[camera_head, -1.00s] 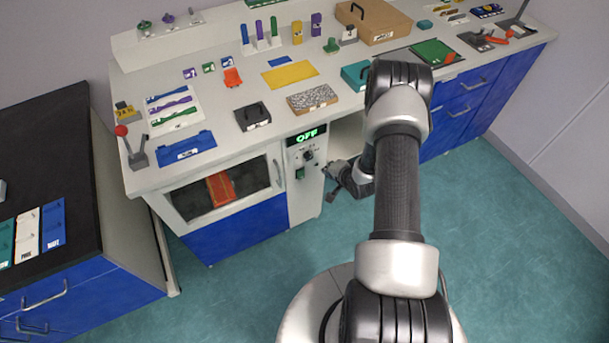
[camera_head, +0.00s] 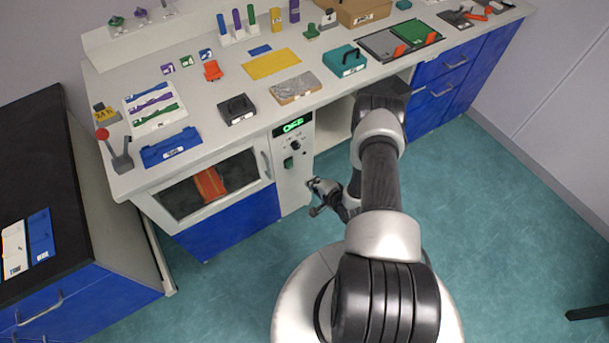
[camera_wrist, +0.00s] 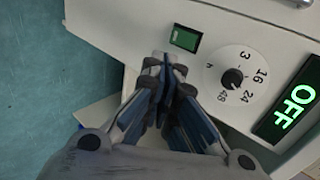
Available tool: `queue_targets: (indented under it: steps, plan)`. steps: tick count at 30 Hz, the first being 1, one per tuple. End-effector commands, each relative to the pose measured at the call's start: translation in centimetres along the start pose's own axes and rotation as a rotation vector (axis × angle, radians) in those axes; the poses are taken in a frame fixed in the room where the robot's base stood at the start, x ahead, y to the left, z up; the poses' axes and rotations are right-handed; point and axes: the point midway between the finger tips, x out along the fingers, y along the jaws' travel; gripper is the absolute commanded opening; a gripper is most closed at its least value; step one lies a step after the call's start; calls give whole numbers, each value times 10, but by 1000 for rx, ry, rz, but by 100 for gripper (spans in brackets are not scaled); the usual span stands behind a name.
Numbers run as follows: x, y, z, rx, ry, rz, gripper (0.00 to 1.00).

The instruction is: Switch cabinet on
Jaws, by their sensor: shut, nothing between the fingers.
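The cabinet (camera_head: 222,192) is built under the bench, with a glass door and an orange-red item behind it. Its control panel (camera_head: 292,172) is on the right of the door. The display (camera_head: 293,124) glows green and reads OFF in the wrist view (camera_wrist: 294,112). Below it are a black timer knob (camera_head: 295,145), also in the wrist view (camera_wrist: 233,79), and a green switch (camera_head: 288,163), also in the wrist view (camera_wrist: 185,38). My gripper (camera_head: 314,184) is shut and empty. In the wrist view its fingertips (camera_wrist: 167,62) appear just short of the green switch; contact cannot be told.
The door handle (camera_head: 266,165) stands out left of the panel. An open recess (camera_head: 333,137) lies right of the panel under the benchtop. The bench holds a teal box (camera_head: 345,62), a black case (camera_head: 237,110) and a blue tray (camera_head: 170,148). The floor in front is clear.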

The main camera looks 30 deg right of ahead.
Motion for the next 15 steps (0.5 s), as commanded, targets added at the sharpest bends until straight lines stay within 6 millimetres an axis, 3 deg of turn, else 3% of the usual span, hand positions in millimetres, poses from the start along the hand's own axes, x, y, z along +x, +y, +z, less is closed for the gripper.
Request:
queue_targets:
  steps: [15]
  plan:
    - [103,-2,1,-5,-1,-3,0]
